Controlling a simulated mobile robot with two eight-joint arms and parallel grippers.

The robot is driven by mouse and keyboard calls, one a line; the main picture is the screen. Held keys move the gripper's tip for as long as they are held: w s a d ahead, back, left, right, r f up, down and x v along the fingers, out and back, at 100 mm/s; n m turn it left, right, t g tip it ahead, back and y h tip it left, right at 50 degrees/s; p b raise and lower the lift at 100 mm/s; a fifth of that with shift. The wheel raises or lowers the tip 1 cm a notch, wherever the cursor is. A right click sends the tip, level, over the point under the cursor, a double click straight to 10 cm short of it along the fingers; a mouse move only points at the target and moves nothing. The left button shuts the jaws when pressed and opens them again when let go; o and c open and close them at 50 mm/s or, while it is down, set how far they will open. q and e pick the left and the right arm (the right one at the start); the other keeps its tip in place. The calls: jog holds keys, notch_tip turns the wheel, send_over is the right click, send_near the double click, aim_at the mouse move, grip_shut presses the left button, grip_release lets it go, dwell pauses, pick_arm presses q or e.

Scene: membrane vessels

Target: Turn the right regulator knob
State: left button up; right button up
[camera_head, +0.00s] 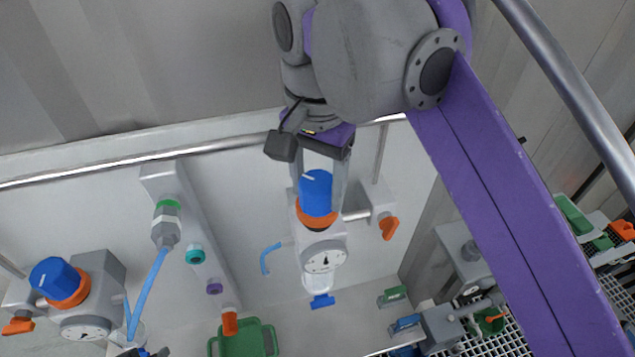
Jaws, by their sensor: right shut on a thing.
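The right regulator knob (316,190) is a blue cap with a white mark, on an orange collar above a round white gauge (324,261). My right gripper (318,188) comes down from above, with one finger on each side of the blue knob. It is shut on the knob. The far sides of the fingers and their exact contact are partly hidden by the knob. My left gripper does not show clearly in this view.
A second regulator with a blue knob (55,278) is at the lower left. An orange valve handle (389,228) sits just right of the right regulator. A grey manifold bar (190,230) with a blue hose stands to its left. A metal rail runs behind.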

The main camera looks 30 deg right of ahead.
aim_at(318, 182)
dwell(0.4)
jog(key=o, duration=1.4)
notch_tip(318, 182, up, 10)
jog(key=shift+w+r+p, duration=0.1)
jog(key=shift+w+p, duration=0.05)
jog(key=shift+p, duration=0.3)
jog(key=shift+s+r, duration=0.25)
jog(key=shift+r, duration=0.1)
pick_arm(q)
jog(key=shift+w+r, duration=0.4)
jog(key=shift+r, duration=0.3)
pick_arm(e)
jog(key=shift+w, duration=0.15)
jog(key=shift+f, duration=0.1)
